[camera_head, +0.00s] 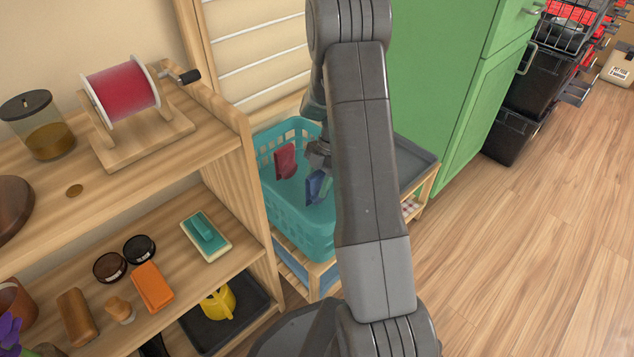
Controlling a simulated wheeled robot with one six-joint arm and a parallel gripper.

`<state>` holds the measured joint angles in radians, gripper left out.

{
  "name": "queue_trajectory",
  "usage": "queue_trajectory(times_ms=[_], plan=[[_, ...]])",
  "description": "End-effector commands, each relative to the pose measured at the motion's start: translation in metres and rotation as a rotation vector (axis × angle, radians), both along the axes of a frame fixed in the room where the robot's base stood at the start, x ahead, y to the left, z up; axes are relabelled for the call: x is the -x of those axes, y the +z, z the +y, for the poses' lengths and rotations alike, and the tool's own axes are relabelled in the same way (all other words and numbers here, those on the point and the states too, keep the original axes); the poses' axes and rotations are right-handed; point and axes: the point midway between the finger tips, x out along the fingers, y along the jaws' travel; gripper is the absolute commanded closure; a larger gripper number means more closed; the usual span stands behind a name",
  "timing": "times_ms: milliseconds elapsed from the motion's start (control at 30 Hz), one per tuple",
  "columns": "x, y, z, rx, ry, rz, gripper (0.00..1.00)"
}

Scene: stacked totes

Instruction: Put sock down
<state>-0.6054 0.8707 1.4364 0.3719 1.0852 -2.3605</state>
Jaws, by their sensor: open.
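A teal basket (303,226) with slotted sides stands on a low wooden stand between the shelf and the green cabinet. A blue cloth piece (317,188), which looks like a sock, is inside the basket, just below my gripper (321,165). A dark red cloth piece (285,161), perhaps another sock, is near the basket's back left wall. My gripper is open and reaches down into the basket. My arm hides part of the gripper and the right side of the basket. I cannot tell whether the fingers touch the blue piece.
The wooden shelf (165,234) at left holds brushes, jars, a thread reel (122,91) and a black tray with a yellow object. A grey tray (413,165) sits right of the basket. The green cabinet (435,80) stands behind. Floor at right is clear.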

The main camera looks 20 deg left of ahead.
Motion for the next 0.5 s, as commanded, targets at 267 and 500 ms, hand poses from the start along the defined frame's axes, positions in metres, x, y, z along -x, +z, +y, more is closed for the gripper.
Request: queue_trajectory(times_ms=[267,500], plan=[[-0.012,0.035,-0.004,-0.002,-0.002,-0.003,0.55],[-0.030,0.083,-0.012,-0.001,-0.002,-0.003,0.55]])
